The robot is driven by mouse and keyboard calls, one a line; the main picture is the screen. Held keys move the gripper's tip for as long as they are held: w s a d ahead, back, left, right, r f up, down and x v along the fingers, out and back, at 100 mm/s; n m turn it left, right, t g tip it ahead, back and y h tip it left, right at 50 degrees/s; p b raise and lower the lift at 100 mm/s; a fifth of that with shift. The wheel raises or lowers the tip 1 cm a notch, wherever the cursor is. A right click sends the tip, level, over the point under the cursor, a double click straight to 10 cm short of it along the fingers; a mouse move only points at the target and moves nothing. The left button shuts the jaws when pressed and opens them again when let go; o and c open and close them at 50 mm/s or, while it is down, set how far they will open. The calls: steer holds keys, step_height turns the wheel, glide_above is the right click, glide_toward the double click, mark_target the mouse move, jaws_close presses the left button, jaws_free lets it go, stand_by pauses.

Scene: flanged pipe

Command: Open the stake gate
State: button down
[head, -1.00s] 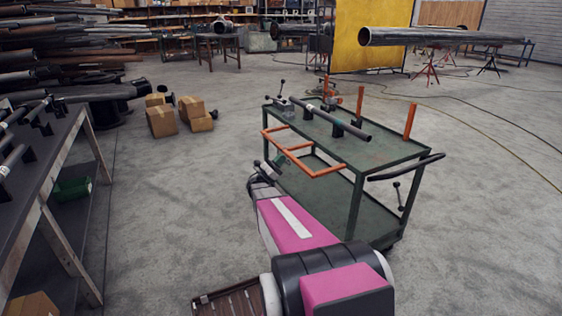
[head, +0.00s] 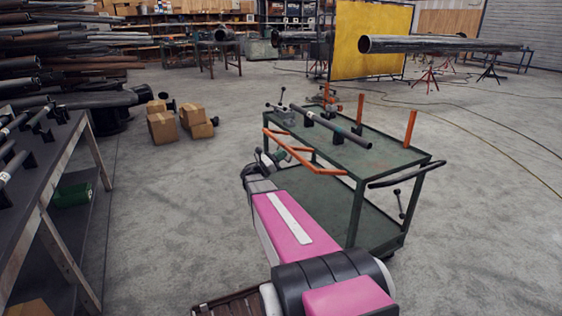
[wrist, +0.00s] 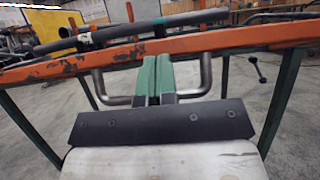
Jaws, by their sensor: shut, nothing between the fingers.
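The stake gate (head: 318,168) is an orange tube frame on the near left side of the green cart. It slants out from the cart's top edge. In the wrist view its worn orange rail (wrist: 225,42) crosses the picture. A grey U-shaped handle (wrist: 118,100) hangs below that rail. My gripper (head: 268,158) is beside the gate in the head view. In the wrist view my gripper (wrist: 154,68) has its green fingers together, empty, overlapping the middle of the handle. I cannot tell whether they touch the handle or rail.
The green cart (head: 390,158) carries a dark pipe (head: 330,124) on supports, a clamp and orange stakes (head: 410,128). A dark push handle (head: 407,174) is at its right end. A workbench (head: 45,178) stands at left, with cardboard boxes (head: 163,127) behind. Floor between is clear.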

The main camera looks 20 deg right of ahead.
steer(key=shift+d+r, duration=0.15)
steer(key=shift+r, duration=0.45)
steer(key=shift+d+r, duration=0.15)
steer(key=shift+r, duration=0.45)
steer(key=shift+a, duration=0.1)
